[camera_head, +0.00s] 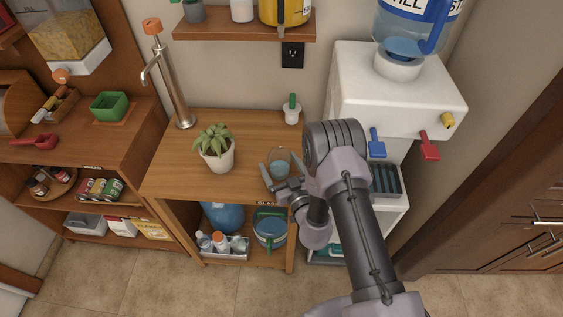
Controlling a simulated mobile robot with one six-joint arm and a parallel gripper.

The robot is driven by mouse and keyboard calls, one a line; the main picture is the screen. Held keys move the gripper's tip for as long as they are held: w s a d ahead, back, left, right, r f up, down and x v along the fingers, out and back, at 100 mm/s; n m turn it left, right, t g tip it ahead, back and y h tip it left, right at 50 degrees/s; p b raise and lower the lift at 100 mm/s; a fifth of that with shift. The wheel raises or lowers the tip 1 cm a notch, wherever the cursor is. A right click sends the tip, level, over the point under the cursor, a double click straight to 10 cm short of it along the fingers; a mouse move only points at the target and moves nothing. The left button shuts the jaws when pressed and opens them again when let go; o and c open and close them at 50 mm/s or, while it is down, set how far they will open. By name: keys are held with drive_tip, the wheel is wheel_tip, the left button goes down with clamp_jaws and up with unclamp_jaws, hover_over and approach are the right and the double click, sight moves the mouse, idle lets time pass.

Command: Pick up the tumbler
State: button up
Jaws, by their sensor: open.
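The tumbler (280,160) is a small clear glass that looks bluish. It stands upright near the right edge of the wooden counter (245,128). My gripper (276,182) is open at the near side of the tumbler, its fingers overlapping the lower part of the glass in the picture. I cannot tell whether the fingers touch the glass or reach around it. My gripper and wrist hide part of the tumbler's base and right side.
A potted plant (219,160) stands left of the tumbler. A metal tap (175,90) rises at the back left. A white water dispenser (385,85) with blue and red levers stands close on the right.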

drive_tip(key=shift+s+a+r, duration=0.1)
drive_tip(key=shift+s+r, duration=0.1)
drive_tip(key=shift+s, duration=0.15)
drive_tip(key=shift+c, duration=0.7)
drive_tip(key=shift+w, duration=0.1)
drive_tip(key=c, duration=1.6)
